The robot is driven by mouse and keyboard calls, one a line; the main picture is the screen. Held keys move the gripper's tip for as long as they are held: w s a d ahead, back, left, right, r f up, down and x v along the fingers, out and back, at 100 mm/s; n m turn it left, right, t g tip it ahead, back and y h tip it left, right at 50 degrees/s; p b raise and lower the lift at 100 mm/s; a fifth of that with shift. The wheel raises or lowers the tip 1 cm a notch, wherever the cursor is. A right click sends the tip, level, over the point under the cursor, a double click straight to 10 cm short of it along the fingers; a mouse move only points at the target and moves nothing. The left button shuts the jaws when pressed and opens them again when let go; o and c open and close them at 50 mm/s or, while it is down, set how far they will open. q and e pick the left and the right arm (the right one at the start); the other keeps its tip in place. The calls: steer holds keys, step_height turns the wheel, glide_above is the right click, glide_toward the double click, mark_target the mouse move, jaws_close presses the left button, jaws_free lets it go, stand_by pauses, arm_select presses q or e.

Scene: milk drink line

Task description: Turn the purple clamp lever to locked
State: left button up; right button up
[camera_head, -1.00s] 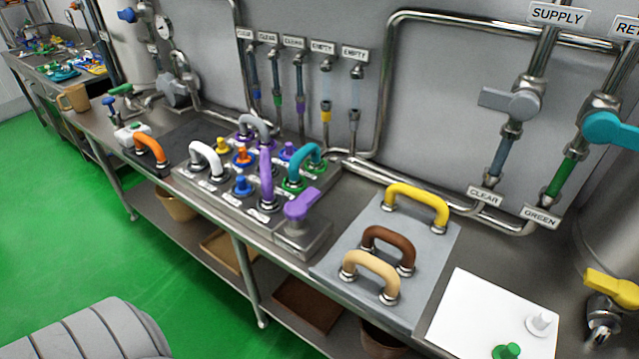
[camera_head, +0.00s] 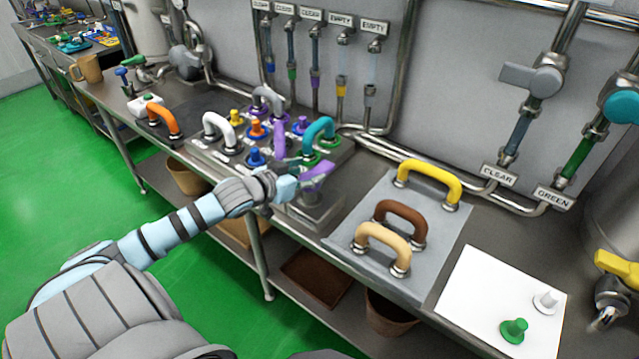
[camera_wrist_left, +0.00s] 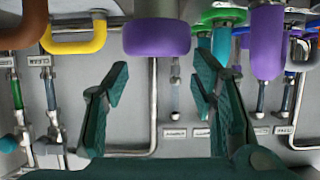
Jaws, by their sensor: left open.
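The purple clamp lever (camera_head: 318,171) sits on a grey metal block (camera_head: 313,208) at the front right end of the manifold. In the head view it slants up to the right. My left gripper (camera_head: 293,186) is just left of the lever and partly covers it. In the left wrist view, its two dark green fingers are spread (camera_wrist_left: 158,72). The rounded purple lever (camera_wrist_left: 157,38) appears between and beyond their tips, with nothing held. I cannot tell whether a finger touches it. My right gripper does not show.
The manifold (camera_head: 227,165) carries several coloured hoses and plugs behind the gripper. A teal hose (camera_head: 318,131) is close behind the lever. A grey mat (camera_head: 358,262) with yellow, brown and tan handles lies to the right. A white board (camera_head: 478,308) is farther right.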

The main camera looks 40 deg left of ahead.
mark_target(322, 168)
arm_select(q)
steer(key=b+x, duration=0.1)
steer(key=x, duration=0.5)
steer(key=shift+w+d, duration=0.15)
steer(key=shift+r, duration=0.1)
jaws_close()
